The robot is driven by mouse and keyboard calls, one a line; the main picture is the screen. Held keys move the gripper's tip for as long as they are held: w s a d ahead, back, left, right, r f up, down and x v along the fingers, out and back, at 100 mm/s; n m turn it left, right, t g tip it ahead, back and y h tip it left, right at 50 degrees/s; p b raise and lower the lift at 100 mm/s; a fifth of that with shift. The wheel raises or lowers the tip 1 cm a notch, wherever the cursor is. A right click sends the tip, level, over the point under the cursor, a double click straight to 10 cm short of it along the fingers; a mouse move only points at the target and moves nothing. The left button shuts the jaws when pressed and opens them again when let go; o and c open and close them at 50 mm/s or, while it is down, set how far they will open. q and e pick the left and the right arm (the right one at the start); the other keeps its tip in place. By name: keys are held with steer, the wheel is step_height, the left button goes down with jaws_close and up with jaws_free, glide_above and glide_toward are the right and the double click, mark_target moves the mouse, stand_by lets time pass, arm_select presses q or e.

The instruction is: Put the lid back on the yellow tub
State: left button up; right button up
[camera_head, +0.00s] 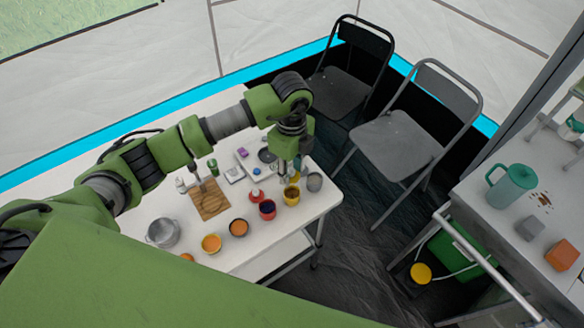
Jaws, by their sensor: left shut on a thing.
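The yellow tub (291,196) stands upright near the right end of the white table, with its top open and dark contents showing. My left gripper (291,176) points down just above and behind it and is shut on a small yellow piece, which looks like the lid (295,179). The piece is mostly hidden by the fingers. I cannot tell whether it touches the tub's rim. My right gripper is not in view.
A red tub (267,209) and a grey cup (314,182) stand close beside the yellow tub. Orange bowls (211,243), a metal pot (162,233) and a wooden board (209,200) are farther left. Folding chairs (398,140) stand behind the table. A side table (500,222) is at right.

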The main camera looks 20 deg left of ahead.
arm_select(q)
steer(key=n, duration=0.2)
steer(key=f+n, duration=0.1)
steer(key=n, duration=0.3)
steer(key=shift+w+f+p, duration=0.25)
steer(key=shift+p, duration=0.15)
step_height(320, 180, down, 4)
steer(key=b, duration=0.3)
steer(key=shift+f, duration=0.1)
steer(key=shift+f+b, duration=1)
steer(key=shift+f, duration=0.15)
steer(key=shift+f+p, duration=0.1)
steer(key=shift+p, duration=0.2)
stand_by(0.9)
steer(key=o, duration=1.4)
